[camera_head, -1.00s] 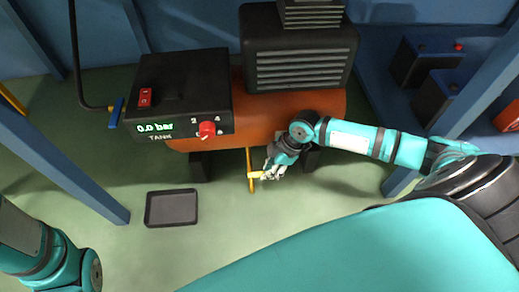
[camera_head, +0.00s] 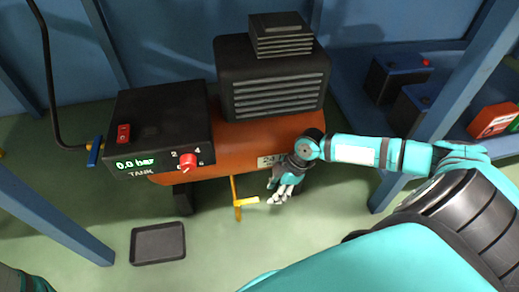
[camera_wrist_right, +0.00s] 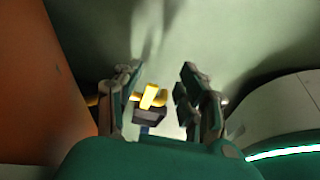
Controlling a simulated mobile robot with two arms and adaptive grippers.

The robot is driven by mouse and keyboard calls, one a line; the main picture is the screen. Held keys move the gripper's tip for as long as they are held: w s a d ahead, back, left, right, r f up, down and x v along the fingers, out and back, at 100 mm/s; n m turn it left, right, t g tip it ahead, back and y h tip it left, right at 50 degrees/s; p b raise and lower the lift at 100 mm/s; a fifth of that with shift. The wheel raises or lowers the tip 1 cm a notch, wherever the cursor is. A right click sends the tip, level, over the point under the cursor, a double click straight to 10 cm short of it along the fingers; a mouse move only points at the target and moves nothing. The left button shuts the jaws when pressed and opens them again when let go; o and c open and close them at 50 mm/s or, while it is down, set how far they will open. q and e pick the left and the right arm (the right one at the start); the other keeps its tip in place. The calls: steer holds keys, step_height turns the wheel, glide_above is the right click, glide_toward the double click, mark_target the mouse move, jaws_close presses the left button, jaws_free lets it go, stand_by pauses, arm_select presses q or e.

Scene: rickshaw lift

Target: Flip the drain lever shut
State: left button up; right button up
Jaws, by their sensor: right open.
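The yellow drain lever (camera_head: 247,201) sticks out sideways to the right from a thin yellow pipe (camera_head: 235,187) that hangs below the orange tank (camera_head: 228,149). My right gripper (camera_head: 276,197) is open and empty, just right of the lever, with a small gap between them. In the right wrist view the lever (camera_wrist_right: 153,97) lies beyond my open right gripper (camera_wrist_right: 160,73), seen between its two fingers. Whether a finger touches it cannot be told there. My left gripper is out of view.
A black box (camera_head: 163,129) with a red knob (camera_head: 188,161) reads 0.0 bar; a blue-handled valve (camera_head: 95,151) is at its left. A dark tray (camera_head: 158,243) lies on the floor. Blue posts (camera_head: 62,217) stand left and right. Floor around the lever is clear.

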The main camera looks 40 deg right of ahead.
steer(key=s+d, duration=0.2)
steer(key=d, duration=0.4)
steer(key=shift+s, duration=0.15)
stand_by(0.3)
